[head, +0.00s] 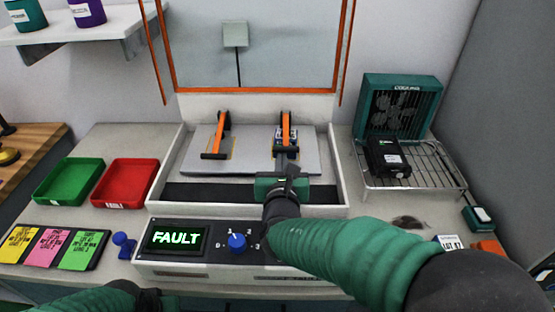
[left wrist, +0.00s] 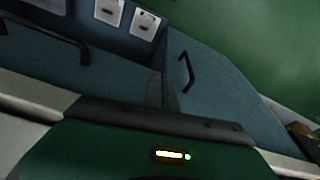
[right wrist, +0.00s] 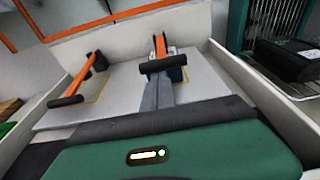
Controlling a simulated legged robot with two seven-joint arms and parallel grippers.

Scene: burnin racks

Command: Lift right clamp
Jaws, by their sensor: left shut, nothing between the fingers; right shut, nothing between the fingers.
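The right clamp (head: 286,122), orange with a black cross handle, stands on the grey plate (head: 313,160) in the white-walled bay. It also shows in the right wrist view (right wrist: 160,46), its black bar lying across the view just beyond my fingertips. My right gripper (head: 287,160) is shut and empty, its fingers pointing at this clamp from the front; whether they touch the handle I cannot tell. The left clamp (head: 221,124) stands on the same plate, apart from the gripper. My left gripper (left wrist: 165,85) is shut and empty, low in front of blue-grey cabinet panels.
A control panel reading FAULT (head: 175,238) with a blue knob lies in front of the bay. An orange-framed clear guard (head: 255,50) stands raised behind. Red (head: 105,197) and green trays are at left. A wire rack (head: 425,180) with a black device and a fan is at right.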

